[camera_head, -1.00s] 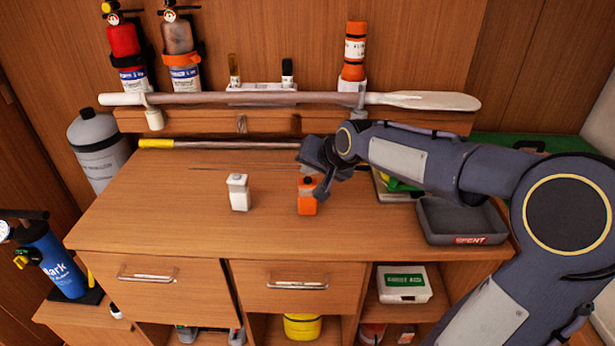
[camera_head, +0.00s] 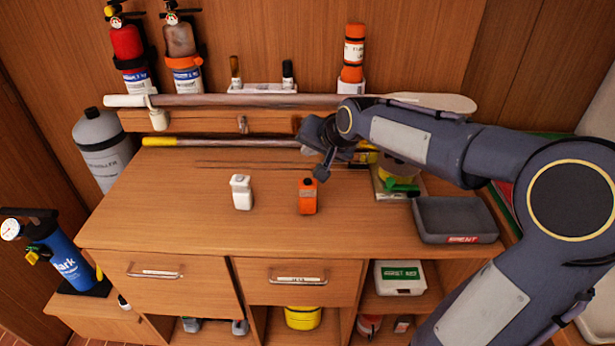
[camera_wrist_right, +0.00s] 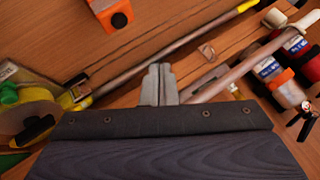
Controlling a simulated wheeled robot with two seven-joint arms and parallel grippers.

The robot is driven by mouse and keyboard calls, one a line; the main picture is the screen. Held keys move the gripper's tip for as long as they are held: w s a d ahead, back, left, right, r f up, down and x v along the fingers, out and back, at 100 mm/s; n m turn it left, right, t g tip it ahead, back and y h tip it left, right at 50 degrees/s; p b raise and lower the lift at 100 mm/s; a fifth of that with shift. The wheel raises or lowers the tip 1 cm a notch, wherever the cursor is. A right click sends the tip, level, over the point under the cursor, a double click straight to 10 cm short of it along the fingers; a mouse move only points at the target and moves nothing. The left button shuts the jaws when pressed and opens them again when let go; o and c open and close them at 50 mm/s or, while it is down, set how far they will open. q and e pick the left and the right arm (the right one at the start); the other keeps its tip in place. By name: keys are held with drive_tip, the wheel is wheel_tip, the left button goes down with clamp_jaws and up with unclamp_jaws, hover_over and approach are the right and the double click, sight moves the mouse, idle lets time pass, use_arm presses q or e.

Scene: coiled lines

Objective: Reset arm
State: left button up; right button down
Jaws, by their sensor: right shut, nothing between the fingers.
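My right gripper (camera_head: 322,160) is in the air above the back part of the wooden counter (camera_head: 150,215), behind the orange bottle. In the right wrist view its fingers (camera_wrist_right: 158,85) are together with nothing between them. The orange bottle (camera_head: 307,197) with a dark cap stands upright on the counter, apart from the gripper. It also shows at the top of the right wrist view (camera_wrist_right: 110,12). A white bottle (camera_head: 241,192) stands upright to its left. My left gripper is not in view.
A grey tray (camera_head: 455,220) labelled SPENT sits at the counter's right. A paddle (camera_head: 220,100) rests across the back ledge, with a yellow-ended pole (camera_head: 220,142) below it. Fire extinguishers (camera_head: 127,50) hang on the wall. The counter's front left is clear.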

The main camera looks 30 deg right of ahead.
drive_tip(key=s+a+f+n+g+y, duration=0.1)
drive_tip(key=s+a, duration=0.3)
drive_tip(key=s, duration=0.5)
drive_tip(key=s+a+f+n+g+y, duration=0.1)
drive_tip(key=s+a+f+n, duration=0.2)
drive_tip(key=s, duration=0.6)
drive_tip(key=s+a+f+n+g+y, duration=0.1)
drive_tip(key=s+a+f+n, duration=0.1)
drive_tip(key=s, duration=0.8)
drive_tip(key=a+f, duration=0.1)
drive_tip(key=a, duration=0.1)
drive_tip(key=shift+a+f+n+g+p, duration=0.25)
drive_tip(key=shift+a+n+g+p, duration=0.05)
drive_tip(key=shift+p, duration=0.1)
